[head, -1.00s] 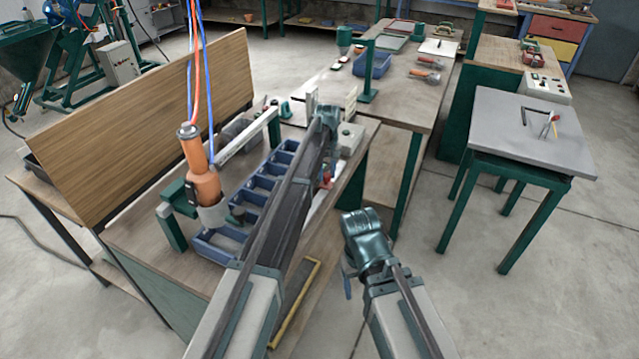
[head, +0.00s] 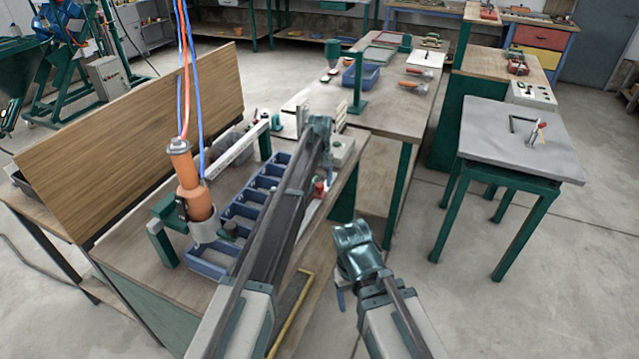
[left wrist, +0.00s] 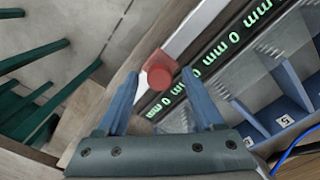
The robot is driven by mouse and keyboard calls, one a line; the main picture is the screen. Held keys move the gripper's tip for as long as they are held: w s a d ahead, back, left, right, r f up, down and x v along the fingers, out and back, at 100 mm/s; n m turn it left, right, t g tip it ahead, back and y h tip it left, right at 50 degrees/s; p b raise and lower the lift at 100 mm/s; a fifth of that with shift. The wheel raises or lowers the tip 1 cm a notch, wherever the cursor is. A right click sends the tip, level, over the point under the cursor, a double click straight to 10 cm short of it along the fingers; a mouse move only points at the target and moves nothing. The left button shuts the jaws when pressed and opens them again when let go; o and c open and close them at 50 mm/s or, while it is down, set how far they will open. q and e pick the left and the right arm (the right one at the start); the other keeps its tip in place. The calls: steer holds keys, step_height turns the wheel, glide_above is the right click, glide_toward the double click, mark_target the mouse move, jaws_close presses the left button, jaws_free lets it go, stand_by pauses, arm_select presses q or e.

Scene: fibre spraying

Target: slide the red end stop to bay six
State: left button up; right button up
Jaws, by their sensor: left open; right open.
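The red end stop (left wrist: 160,70) is a red block with a round knob on a white rail beside a dark strip with green "0 mm" readouts. In the head view the red end stop (head: 319,187) shows small beside the arm. My left gripper (left wrist: 160,80) is open, its two blue fingers on either side of the stop in the picture; I cannot tell whether they touch it. In the head view my left gripper (head: 325,152) is partly hidden by its own arm. A row of blue bays (head: 240,211) runs beside the rail; one label (left wrist: 283,121) reads 5. My right gripper (head: 341,284) hangs low, its fingertips unclear.
An orange spray tool (head: 190,190) with hoses stands at the bench's near left. A wooden board (head: 130,125) stands behind the bays. A grey-topped table (head: 510,150) stands at the right, with open floor before it.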

mark_target(320, 186)
arm_select(q)
step_height(320, 186, up, 14)
steer(key=p, duration=1.3)
steer(key=shift+p, duration=0.4)
steer(key=shift+f, duration=0.15)
steer(key=s+f+m+b, duration=0.3)
steer(key=s, duration=1.1)
steer(key=s+f+m+b, duration=0.3)
steer(key=s, duration=1.1)
steer(key=s+a+f+m+y+b, duration=0.1)
steer(key=s+f+m+b, duration=0.1)
steer(key=s, duration=1.2)
steer(key=shift+s+f+m+b, duration=0.25)
steer(key=shift+f+m+b, duration=0.15)
steer(key=shift+f+b, duration=0.35)
